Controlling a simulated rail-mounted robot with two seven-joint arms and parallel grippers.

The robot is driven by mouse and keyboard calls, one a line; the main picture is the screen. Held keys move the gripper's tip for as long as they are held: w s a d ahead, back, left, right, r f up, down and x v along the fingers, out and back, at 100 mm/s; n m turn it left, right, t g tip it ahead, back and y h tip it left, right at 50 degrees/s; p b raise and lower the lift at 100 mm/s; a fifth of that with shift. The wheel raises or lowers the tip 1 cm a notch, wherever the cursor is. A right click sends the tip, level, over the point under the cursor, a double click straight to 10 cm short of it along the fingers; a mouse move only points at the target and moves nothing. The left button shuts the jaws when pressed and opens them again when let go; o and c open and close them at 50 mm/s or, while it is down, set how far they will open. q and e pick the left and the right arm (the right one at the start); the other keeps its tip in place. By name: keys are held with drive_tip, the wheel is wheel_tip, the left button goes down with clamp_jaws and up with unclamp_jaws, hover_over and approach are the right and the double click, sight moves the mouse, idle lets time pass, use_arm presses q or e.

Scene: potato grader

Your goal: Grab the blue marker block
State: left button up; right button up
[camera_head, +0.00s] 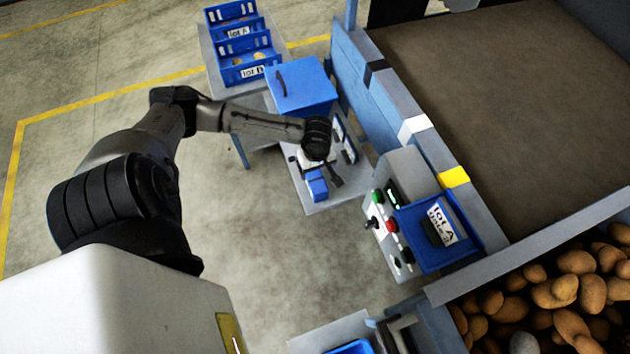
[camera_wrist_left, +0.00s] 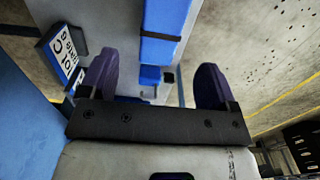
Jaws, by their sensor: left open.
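The blue marker block (camera_head: 317,187) appears to be the small blue piece on the grey side table, just below my left gripper in the head view. My left gripper (camera_head: 314,170) is open and over this table, with one finger on each side. In the left wrist view, a blue block with a black band (camera_wrist_left: 164,22) lies beyond the open fingers of the left gripper (camera_wrist_left: 157,72), roughly in line with the gap. Another blue piece (camera_wrist_left: 150,75) shows between the fingers; I cannot tell whether it is separate. My right gripper is not in view.
A blue box (camera_head: 300,85) stands behind the gripper, with blue lot crates (camera_head: 240,42) farther back. A control panel (camera_head: 390,225) and blue tray (camera_head: 465,248) are to the right. A lot C sign (camera_wrist_left: 62,50) is near the left finger. Open floor is left.

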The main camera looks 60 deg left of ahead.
sight(316, 179)
use_arm(q)
drive_tip(key=shift+f+b, duration=0.65)
drive_tip(key=shift+f, duration=1.7)
wheel_tip(316, 179, down, 4)
drive_tip(key=shift+f+b, duration=0.2)
drive_tip(key=shift+b, duration=1)
drive_tip(key=shift+d+f, duration=0.1)
drive_tip(key=shift+f, duration=0.3)
drive_tip(key=shift+r, duration=0.1)
drive_tip(key=shift+c, duration=0.2)
drive_tip(key=c, duration=1.1)
